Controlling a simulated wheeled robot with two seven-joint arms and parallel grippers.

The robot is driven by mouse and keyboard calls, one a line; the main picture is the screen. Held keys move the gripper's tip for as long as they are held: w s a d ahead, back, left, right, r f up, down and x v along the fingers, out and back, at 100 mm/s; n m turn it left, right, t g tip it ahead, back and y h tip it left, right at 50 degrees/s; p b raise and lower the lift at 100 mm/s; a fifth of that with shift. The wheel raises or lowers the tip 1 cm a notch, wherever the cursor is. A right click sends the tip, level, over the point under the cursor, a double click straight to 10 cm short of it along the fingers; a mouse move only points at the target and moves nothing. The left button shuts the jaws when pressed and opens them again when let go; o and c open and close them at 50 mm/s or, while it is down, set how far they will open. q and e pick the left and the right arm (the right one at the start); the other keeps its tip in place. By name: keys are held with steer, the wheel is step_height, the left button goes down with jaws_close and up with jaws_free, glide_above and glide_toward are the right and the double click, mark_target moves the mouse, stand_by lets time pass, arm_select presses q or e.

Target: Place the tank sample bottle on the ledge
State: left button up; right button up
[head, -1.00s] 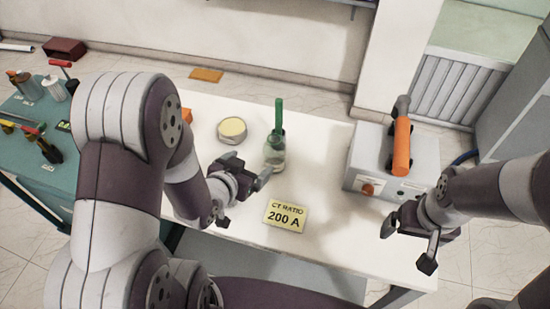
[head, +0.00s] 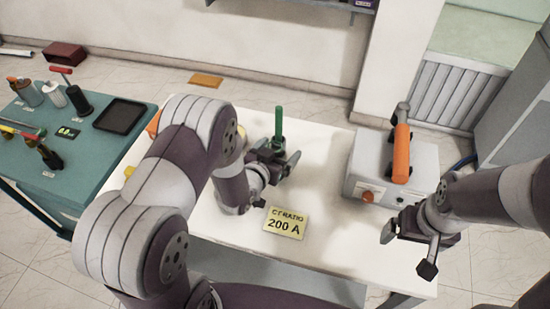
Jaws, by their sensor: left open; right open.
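My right gripper (head: 408,250) is open and empty by the table's right front edge. A pale green ledge (head: 490,38) runs above the radiator at the upper right.
A grey box with an orange handle (head: 401,150) stands at the table's right. A teal cart (head: 95,165) with bottles and a black tray (head: 120,116) is left. A shelf (head: 345,4) shows at the top.

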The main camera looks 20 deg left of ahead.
arm_select(q)
steer(key=shift+r, duration=0.1)
steer(key=c, duration=1.2)
